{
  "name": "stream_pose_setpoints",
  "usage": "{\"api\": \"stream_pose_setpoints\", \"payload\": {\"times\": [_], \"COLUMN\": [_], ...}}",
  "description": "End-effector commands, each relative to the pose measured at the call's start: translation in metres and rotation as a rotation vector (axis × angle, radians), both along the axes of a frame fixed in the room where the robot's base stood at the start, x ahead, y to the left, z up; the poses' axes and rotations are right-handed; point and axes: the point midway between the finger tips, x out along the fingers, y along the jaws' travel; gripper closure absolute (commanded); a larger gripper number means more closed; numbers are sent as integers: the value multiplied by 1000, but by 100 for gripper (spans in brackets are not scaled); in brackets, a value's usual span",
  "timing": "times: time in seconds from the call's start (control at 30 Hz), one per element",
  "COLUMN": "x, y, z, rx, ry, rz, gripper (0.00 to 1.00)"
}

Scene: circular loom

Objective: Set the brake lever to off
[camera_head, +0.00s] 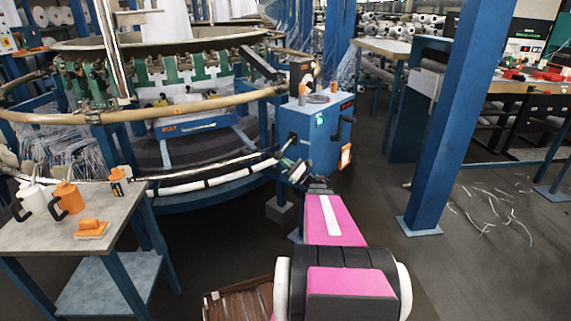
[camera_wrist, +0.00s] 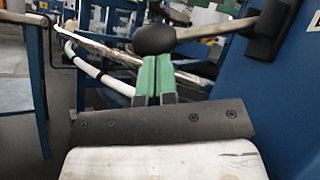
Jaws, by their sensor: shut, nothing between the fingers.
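The brake lever (camera_wrist: 205,30) is a metal rod with a black ball knob (camera_wrist: 155,39). It runs left from a black mount (camera_wrist: 275,22) on the blue control box (camera_wrist: 292,95) in the wrist view. In the head view the black mount (camera_head: 292,138) sits on the front of the blue box (camera_head: 318,150). My gripper (camera_wrist: 153,78) has its green fingers shut, with nothing between them. The fingertips are just below the knob in the picture; I cannot tell if they touch it. In the head view my gripper (camera_head: 287,163) is beside the box's lower front. No off marking is readable.
The circular loom (camera_head: 190,110) with its tan ring rail fills the left. A table (camera_head: 125,200) with bottles stands at the front left.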

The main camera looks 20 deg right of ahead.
Motion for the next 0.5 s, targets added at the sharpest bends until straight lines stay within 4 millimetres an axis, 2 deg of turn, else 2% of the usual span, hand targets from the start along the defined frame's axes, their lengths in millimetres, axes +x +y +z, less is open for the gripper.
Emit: {"api": "stream_pose_setpoints", "payload": {"times": [0.4, 0.5], "x": [-13, -13], "y": [20, 22], "z": [29, 38], "rx": [270, 265], "ry": [147, 145], "rz": [1, 2], "gripper": [100, 100]}}
